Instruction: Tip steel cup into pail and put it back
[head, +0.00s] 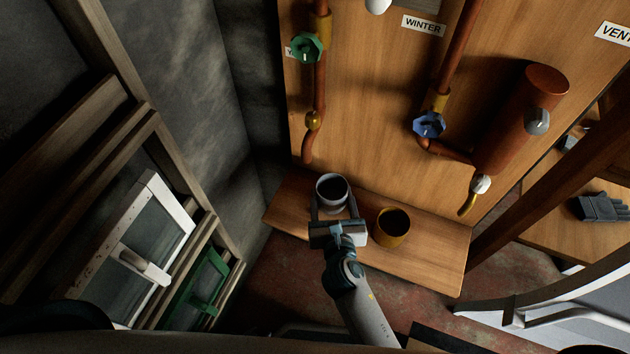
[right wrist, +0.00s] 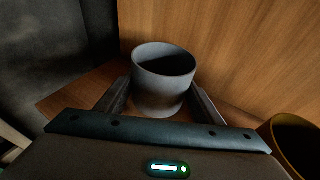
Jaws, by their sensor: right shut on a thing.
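The steel cup (head: 333,191), grey and round, is upright at the left part of the wooden shelf (head: 432,268). It also shows in the right wrist view (right wrist: 163,88), with a dark inside. My right gripper (head: 334,205) is shut on the cup, one finger on each side of it. I cannot tell whether the cup's base touches the shelf. The ochre-yellow pail (head: 392,240) stands upright on the shelf just right of the cup, apart from it, with a dark inside. Its edge shows at the lower right of the right wrist view (right wrist: 290,135). My left gripper is not in view.
A wooden panel behind the shelf carries copper pipes (head: 455,50), a green valve (head: 306,47), a blue valve (head: 428,125) and a copper cylinder (head: 520,118). A spout (head: 468,203) hangs above the shelf's right part. A grey wall is on the left.

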